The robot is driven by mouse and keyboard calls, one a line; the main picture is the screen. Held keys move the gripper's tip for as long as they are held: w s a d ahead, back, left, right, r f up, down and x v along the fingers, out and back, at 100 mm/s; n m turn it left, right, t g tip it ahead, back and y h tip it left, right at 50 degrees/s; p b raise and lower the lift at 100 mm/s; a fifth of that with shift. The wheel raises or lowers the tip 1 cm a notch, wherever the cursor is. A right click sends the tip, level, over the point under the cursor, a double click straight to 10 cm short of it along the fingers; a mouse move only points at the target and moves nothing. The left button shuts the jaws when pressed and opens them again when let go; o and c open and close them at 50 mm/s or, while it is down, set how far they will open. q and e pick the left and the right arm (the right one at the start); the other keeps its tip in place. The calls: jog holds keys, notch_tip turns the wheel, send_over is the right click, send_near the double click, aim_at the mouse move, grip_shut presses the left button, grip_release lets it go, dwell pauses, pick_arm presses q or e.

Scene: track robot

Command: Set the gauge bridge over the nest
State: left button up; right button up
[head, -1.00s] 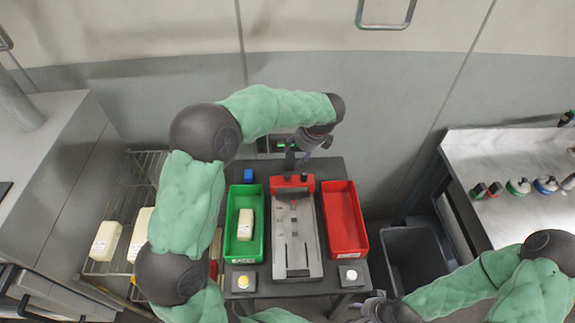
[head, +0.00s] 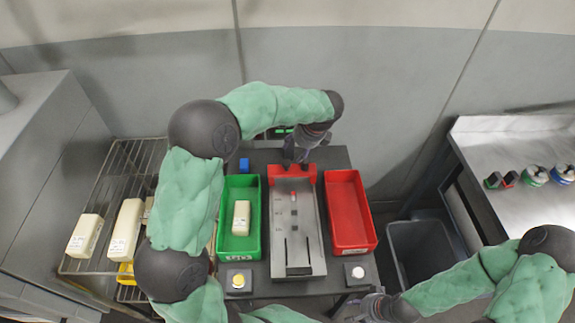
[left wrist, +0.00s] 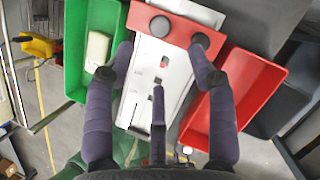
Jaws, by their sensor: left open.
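The gauge bridge seems to be the red block (head: 293,172) across the far end of a grey metal plate (head: 305,262). In the left wrist view the red block (left wrist: 176,30) has two dark round knobs. The plate has slots and small square openings; I cannot tell which part is the nest. My left gripper (head: 298,158) is open just above and behind the red block. In the left wrist view its fingers (left wrist: 160,52) are spread, tips near the block's near edge, with nothing between them. My right gripper (head: 368,306) is at the bottom edge, its fingers unclear.
A green bin (head: 224,244) with a cream block (head: 241,217) stands left of the plate, an empty red bin (head: 350,247) right of it. Yellow (head: 238,281) and white (head: 358,272) buttons sit in front. A wire rack (head: 100,208) holds cream blocks at left.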

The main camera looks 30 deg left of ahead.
aim_at(287, 163)
pick_arm(q)
jog(key=b+x, duration=0.1)
jog(key=x, duration=0.9)
jog(key=shift+w+a+f+b, duration=0.1)
jog(key=shift+a+f+b, duration=0.05)
jog(key=shift+f+b, duration=0.2)
jog(key=shift+r, duration=0.1)
grip_shut()
